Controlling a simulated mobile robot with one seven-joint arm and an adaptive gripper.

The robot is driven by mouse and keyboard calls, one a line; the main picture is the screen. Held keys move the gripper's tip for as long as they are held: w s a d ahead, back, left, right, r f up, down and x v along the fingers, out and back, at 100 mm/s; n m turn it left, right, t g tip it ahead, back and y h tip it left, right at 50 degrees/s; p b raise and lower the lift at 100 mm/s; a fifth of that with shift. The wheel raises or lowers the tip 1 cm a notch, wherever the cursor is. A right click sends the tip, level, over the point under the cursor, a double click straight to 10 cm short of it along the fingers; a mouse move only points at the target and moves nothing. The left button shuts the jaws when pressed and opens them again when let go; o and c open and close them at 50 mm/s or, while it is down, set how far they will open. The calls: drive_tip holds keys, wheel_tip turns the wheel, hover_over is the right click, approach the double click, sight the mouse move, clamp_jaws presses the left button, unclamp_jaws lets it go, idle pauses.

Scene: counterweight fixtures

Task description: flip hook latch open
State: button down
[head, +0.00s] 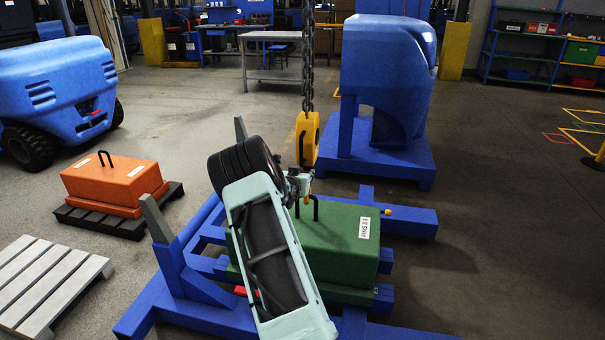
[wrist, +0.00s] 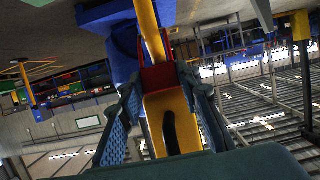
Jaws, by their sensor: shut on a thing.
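In the wrist view my gripper's two fingers (wrist: 165,120) stand on either side of a yellow part, which seems to be the hook block (wrist: 158,105). My gripper is shut on this yellow part. I cannot make out the latch separately, nor the exact contact.
A green counterweight (head: 345,240) with a dark lifting loop (head: 316,207) sits below on a blue frame (head: 180,268). An orange counterweight (head: 110,183) on a dark pallet and a pale pallet (head: 45,285) are at left. A blue machine body (head: 390,80) stands behind.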

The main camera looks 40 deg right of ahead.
drive_tip(key=shift+w+d+r+p, duration=0.15)
drive_tip(key=shift+d+r+p, duration=0.05)
drive_tip(key=shift+r+p, duration=0.1)
drive_tip(key=c, duration=1.4)
unclamp_jaws()
drive_tip(key=shift+f, duration=0.1)
drive_tip(key=v, duration=1.2)
drive_tip(key=shift+r, duration=0.35)
drive_tip(key=shift+w, duration=0.1)
